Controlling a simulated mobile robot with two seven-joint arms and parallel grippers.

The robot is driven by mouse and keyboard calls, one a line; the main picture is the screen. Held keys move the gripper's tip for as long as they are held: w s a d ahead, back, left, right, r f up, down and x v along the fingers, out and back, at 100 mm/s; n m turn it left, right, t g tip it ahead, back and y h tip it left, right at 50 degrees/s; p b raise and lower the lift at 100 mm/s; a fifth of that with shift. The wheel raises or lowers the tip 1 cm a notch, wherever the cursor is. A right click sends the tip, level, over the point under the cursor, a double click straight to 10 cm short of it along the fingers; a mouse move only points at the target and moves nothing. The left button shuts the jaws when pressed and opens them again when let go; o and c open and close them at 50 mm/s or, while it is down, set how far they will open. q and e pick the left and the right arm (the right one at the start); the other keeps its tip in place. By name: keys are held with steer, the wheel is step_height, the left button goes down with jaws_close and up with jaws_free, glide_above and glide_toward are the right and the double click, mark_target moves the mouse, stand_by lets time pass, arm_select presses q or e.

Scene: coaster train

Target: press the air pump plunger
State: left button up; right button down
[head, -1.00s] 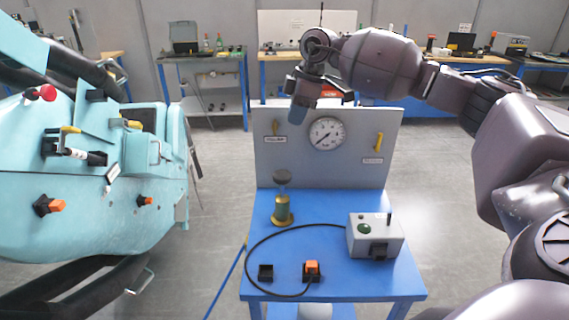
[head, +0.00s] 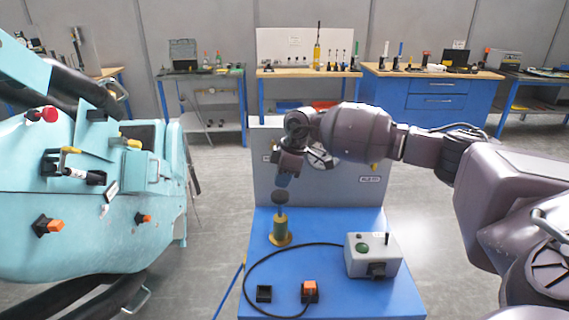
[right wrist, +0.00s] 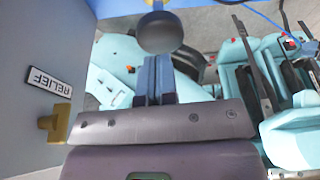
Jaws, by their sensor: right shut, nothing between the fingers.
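In the right wrist view the knob (right wrist: 160,33) lies just beyond the fingertips of the gripper (right wrist: 155,62). I cannot tell whether they touch. My left gripper is not in view.
A grey panel (head: 262,185) stands behind the pump, its gauge partly hidden by my right arm. A grey box (head: 358,262) with a green button and an orange switch (head: 309,288) are on the table (head: 330,225). A teal coaster car (head: 90,225) is at left.

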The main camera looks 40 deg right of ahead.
mark_target(286, 193)
steer(key=shift+f, duration=0.6)
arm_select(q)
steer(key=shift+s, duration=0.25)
arm_select(e)
steer(key=shift+f, duration=0.15)
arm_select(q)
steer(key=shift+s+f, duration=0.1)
arm_select(e)
step_height(286, 193, down, 5)
steer(key=shift+s+f+b, duration=0.1)
steer(key=shift+b, duration=0.3)
steer(key=shift+f, duration=0.3)
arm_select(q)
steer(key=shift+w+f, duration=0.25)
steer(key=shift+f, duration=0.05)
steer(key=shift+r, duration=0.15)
